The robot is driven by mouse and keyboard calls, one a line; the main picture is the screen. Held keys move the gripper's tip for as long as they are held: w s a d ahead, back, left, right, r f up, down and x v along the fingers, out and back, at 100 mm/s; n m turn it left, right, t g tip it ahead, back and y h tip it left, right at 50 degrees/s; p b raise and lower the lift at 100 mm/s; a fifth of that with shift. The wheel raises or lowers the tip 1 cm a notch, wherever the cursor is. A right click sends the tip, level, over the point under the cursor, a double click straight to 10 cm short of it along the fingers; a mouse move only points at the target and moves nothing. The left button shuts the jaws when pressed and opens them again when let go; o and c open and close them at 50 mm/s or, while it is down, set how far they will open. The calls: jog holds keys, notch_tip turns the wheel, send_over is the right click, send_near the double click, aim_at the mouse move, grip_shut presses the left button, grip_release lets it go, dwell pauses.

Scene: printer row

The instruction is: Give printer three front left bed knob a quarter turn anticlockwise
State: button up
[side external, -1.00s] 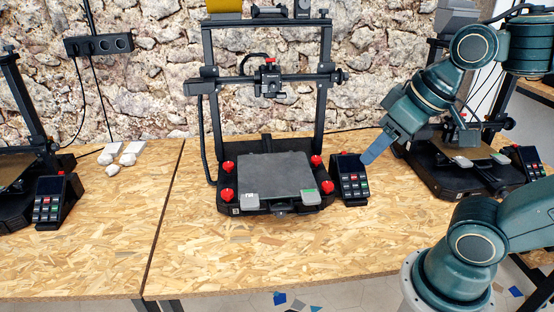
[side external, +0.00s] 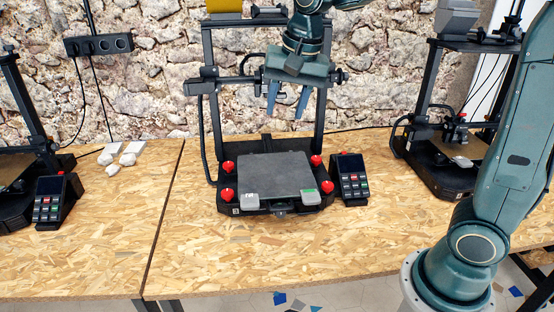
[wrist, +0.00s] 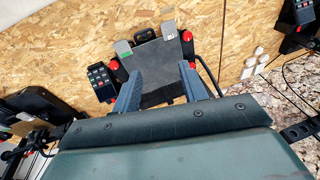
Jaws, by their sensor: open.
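The middle printer in the side external view has a dark grey bed (side external: 275,173) with red knobs at its corners. Its small front label is too small to read surely. Its front left knob (side external: 227,194) is upright beside a light grey clip; in the wrist view this knob (wrist: 187,37) is at the bed's upper right. My gripper (side external: 287,106) is open and empty, fingers pointing down, high above the rear of the bed and apart from every knob. In the wrist view, my gripper (wrist: 160,76) has its two fingers spread over the bed.
The printer's frame upright (side external: 208,110) and crossbar stand close behind my gripper. A control box (side external: 350,178) sits right of the bed. Another printer (side external: 450,165) stands at right and one at far left. White lumps (side external: 127,159) lie at the back. The front board is clear.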

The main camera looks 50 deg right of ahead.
jog(key=w+f+m+g, duration=0.1)
jog(key=w+f+m, duration=0.45)
jog(key=w, duration=0.55)
jog(key=m+g, duration=0.2)
jog(key=m, duration=0.3)
send_over(227, 192)
notch_tip(227, 192, down, 10)
jog(key=shift+f, duration=0.15)
jog(key=shift+f, duration=6.8)
jog(key=c, duration=0.7)
jog(key=shift+n, duration=0.25)
